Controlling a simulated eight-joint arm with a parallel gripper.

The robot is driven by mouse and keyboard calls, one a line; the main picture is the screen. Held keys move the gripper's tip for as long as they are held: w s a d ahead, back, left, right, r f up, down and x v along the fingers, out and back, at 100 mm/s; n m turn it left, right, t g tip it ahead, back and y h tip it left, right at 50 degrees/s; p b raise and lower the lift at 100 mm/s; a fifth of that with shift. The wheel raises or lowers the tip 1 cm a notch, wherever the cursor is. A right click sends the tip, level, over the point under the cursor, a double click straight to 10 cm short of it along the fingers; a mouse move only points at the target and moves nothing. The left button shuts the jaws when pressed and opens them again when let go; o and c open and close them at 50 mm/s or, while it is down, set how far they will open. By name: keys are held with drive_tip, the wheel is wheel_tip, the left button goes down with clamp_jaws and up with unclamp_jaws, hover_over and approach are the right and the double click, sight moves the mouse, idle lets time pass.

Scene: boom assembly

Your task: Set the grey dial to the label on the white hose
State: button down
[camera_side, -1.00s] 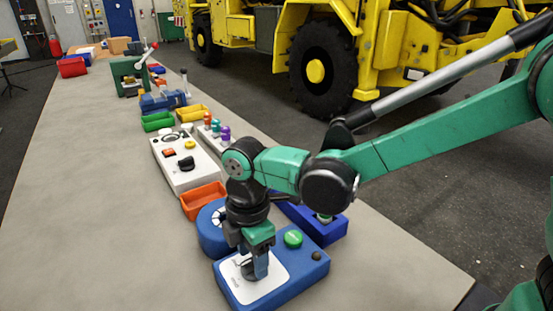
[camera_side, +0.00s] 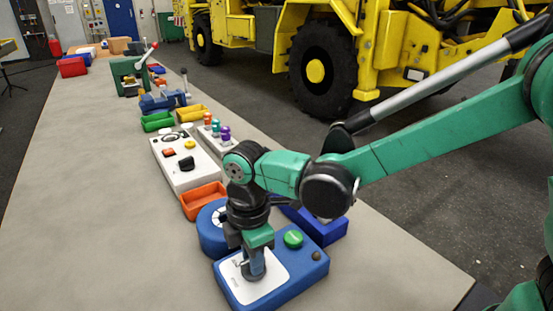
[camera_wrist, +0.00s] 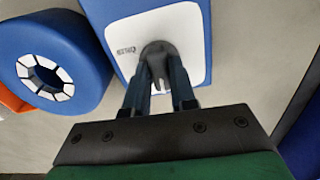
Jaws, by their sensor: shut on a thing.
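The grey dial (camera_wrist: 157,47) stands on the white plate (camera_wrist: 188,22) of a blue box (camera_side: 307,264). In the wrist view its grey top shows between my fingers, and small dark lettering sits on the plate to its left, too small to read surely. My gripper (camera_side: 255,273) points down at the plate and is shut on the dial. In the side view the fingers hide most of the dial. I cannot pick out a white hose or its label in either view.
A green button (camera_side: 293,239) and a dark knob (camera_side: 316,256) are on the same blue box. A round blue part with a segmented white ring (camera_wrist: 45,78) stands close by. An orange bin (camera_side: 204,200) and a white control box (camera_side: 186,160) lie farther along the bench.

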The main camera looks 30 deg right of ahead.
drive_tip(key=m, duration=0.5)
drive_tip(key=shift+m, duration=0.3)
drive_tip(key=m, duration=1.1)
drive_tip(key=shift+m, duration=0.4)
drive_tip(key=m, duration=0.5)
drive_tip(key=shift+m, duration=0.3)
drive_tip(key=c, duration=0.7)
unclamp_jaws()
